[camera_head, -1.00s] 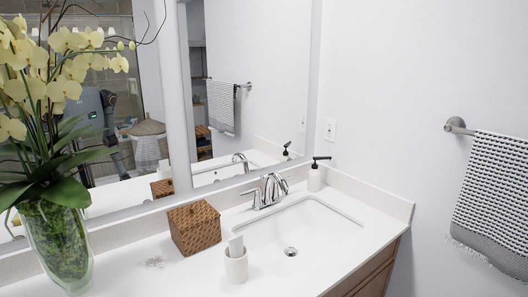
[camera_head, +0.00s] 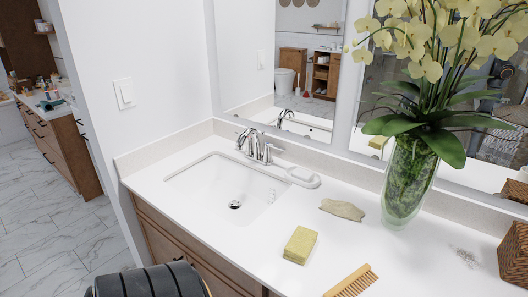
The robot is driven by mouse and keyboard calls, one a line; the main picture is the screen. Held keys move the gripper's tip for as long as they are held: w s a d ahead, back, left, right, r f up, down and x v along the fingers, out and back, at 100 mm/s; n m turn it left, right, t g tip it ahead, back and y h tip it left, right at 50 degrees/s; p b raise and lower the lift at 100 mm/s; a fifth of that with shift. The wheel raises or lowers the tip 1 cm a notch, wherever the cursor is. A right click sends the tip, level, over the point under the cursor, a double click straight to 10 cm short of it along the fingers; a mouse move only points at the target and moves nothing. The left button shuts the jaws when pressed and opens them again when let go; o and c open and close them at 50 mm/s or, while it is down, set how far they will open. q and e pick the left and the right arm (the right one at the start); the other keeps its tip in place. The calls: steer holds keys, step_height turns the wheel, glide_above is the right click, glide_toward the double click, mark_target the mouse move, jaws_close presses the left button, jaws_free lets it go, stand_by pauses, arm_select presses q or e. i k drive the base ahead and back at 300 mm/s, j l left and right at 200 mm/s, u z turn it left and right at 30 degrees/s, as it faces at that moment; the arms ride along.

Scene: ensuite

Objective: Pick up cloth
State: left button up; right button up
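A small crumpled beige piece (camera_head: 342,209) lies flat on the white counter, left of the glass vase. It looks like a cloth, but I cannot be sure of its material. Nothing touches it. Neither of my grippers shows in the head view, so I cannot see whether they hold anything.
The counter (camera_head: 215,222) bears a yellow sponge (camera_head: 300,245), a wooden comb-like brush (camera_head: 352,281), a white curved item (camera_head: 303,178), a vase of orchids (camera_head: 411,178) and a woven box (camera_head: 514,254). The sink (camera_head: 228,189) is at left. Marble floor (camera_head: 55,222) is open at far left.

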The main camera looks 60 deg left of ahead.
mark_target(298, 249)
steer(key=u, duration=1.5)
